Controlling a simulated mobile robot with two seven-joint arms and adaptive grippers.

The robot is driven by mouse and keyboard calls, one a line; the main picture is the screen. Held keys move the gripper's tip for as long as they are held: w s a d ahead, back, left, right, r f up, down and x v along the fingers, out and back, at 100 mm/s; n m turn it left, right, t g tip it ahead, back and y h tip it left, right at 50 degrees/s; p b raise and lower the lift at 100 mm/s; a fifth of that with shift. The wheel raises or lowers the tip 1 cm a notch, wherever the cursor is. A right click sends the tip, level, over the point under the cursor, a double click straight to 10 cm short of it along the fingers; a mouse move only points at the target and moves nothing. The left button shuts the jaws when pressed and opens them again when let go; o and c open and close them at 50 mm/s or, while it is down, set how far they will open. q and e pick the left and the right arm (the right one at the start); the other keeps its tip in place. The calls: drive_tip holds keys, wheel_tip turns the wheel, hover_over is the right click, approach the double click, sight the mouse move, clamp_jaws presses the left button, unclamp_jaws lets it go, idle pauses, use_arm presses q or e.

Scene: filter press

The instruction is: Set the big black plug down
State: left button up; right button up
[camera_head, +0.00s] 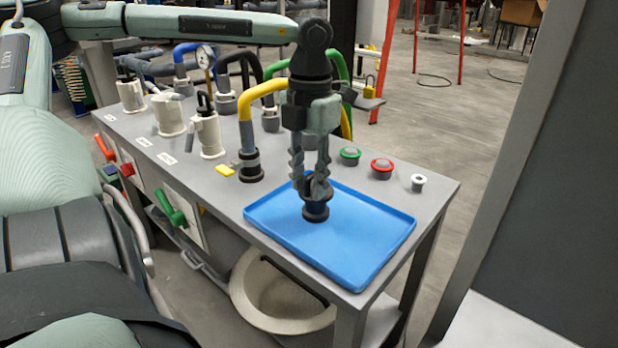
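The big black plug (316,212) is at the blue tray (366,245), upright, with its dark round base low over the tray floor. I cannot tell whether the base touches the tray. My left gripper (312,190) points straight down above the tray, and its fingers are closed around the upper part of the plug, which they partly hide. My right gripper does not show in the head view.
The grey table (222,192) carries hoses, pale cylinders and a gauge (203,58) left of and behind the tray. A green button (350,154), a red button (381,166) and a small white-topped part (418,182) stand behind it. The tray's right side is bare.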

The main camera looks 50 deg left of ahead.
use_arm(q)
drive_tip(key=shift+r, duration=0.25)
wheel_tip(320, 180, up, 12)
drive_tip(key=shift+p, duration=0.3)
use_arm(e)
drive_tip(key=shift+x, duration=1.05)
use_arm(q)
drive_tip(key=shift+f, duration=0.1)
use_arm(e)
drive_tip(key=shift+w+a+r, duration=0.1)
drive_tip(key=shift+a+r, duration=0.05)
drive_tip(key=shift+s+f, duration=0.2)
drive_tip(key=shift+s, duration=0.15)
